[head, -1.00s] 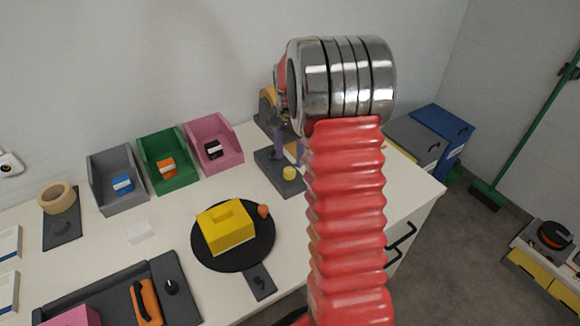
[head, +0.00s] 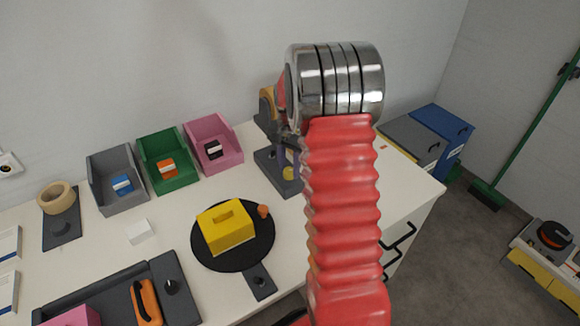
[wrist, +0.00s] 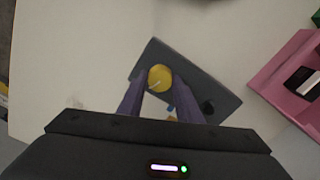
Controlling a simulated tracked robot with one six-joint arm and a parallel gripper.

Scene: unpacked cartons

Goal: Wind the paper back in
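A dark grey stand (head: 277,160) with a yellow knob (head: 289,173) on its base stands at the back of the white table. My arm hides part of it. In the wrist view the round yellow knob (wrist: 160,78) shows a pale line across it, above the dark grey base plate (wrist: 207,85). My gripper (wrist: 159,76) has its two purple fingers apart, one at each side of the knob. I cannot tell whether they touch it. A small yellow and blue bit shows between the fingers. I cannot make out the paper clearly.
Grey (head: 116,182), green (head: 166,160) and pink (head: 213,146) bins stand left of the stand. A yellow block (head: 226,232) sits on a black disc in front. A tape roll (head: 57,197) lies far left. Bare table shows between disc and stand.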

